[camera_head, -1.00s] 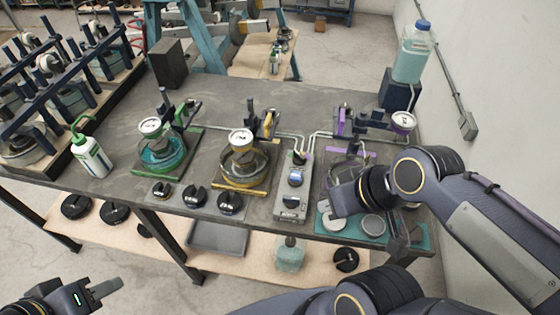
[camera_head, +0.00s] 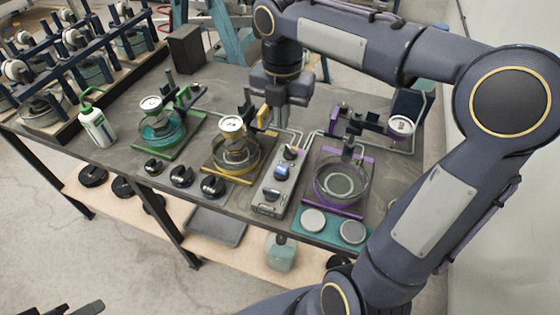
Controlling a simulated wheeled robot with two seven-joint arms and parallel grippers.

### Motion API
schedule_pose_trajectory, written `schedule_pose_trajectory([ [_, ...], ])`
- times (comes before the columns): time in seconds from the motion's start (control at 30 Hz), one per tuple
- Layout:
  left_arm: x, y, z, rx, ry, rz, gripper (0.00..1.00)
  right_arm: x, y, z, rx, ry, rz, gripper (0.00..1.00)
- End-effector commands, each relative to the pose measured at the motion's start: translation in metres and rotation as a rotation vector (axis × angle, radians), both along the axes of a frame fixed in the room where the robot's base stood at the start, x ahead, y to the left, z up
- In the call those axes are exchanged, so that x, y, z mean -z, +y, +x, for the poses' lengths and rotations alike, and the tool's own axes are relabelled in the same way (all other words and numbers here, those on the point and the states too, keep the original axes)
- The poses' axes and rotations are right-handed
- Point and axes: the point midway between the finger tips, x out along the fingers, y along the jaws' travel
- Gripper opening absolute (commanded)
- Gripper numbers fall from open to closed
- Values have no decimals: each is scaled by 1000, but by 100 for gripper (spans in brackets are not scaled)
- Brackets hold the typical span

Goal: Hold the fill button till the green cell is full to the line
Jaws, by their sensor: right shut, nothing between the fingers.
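The green cell (camera_head: 163,130) is a clear round vessel on a green-edged base at the left of the bench, with teal liquid inside. Its fill line is too small to make out. The grey control box (camera_head: 270,208) stands right of the yellow cell, with a blue-topped knob (camera_head: 282,173) and other dark controls on top. Which one is the fill button I cannot tell. My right gripper (camera_head: 275,127) points down, shut and empty, just behind the box's far end. Contact with anything there is not clear. My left gripper (camera_head: 75,309) shows only partly at the bottom left edge.
The yellow cell (camera_head: 232,155) and purple cell (camera_head: 341,181) flank the box. Thin pipes (camera_head: 312,140) run behind it. A green-capped bottle (camera_head: 97,126) stands left. Several dark knobs line the bench front. My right arm crosses the right side.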

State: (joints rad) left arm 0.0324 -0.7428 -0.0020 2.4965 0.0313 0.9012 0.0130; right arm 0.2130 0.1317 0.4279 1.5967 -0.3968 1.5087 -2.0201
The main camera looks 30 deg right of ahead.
Motion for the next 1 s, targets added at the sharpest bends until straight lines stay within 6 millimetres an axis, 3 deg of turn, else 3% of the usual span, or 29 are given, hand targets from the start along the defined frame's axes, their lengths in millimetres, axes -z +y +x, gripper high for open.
schedule_pose_trajectory([
  [0.33, 0, 0, 0, 0, 0, 0, 36, 1, 0, 0, -4, 1, -1, 0],
  [0.47, 0, 0, 0, 0, 0, 0, 36, 12, -1, 0, -2, 3, -1, 0],
  [1.0, -1, 0, 0, 0, 0, 0, 36, 117, 0, -1, -3, 4, 0, 0],
])
